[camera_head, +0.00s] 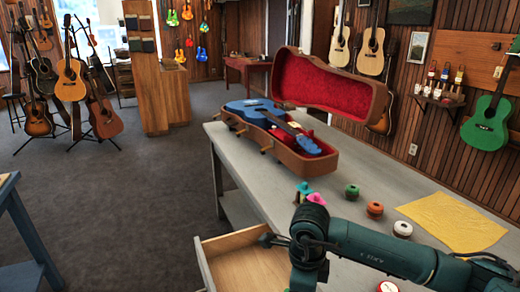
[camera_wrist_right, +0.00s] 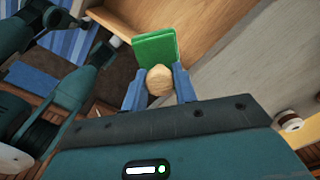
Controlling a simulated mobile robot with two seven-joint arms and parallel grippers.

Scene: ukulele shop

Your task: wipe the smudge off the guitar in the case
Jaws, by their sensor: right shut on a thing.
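The blue guitar (camera_head: 251,108) lies in the open brown case (camera_head: 290,158) on the grey counter. The case's red-lined lid (camera_head: 328,84) stands raised. I cannot make out a smudge on the guitar at this size. In the right wrist view my right gripper (camera_wrist_right: 158,88) is shut on a tan rounded knob (camera_wrist_right: 159,80). A flat green block (camera_wrist_right: 156,50) shows just beyond the knob and seems joined to it. The gripper is over or near the open wooden drawer (camera_head: 250,268), low at the counter's front and well away from the case.
A yellow cloth (camera_head: 455,220) lies flat on the counter at right. Guitars on stands (camera_head: 70,80) are far left.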

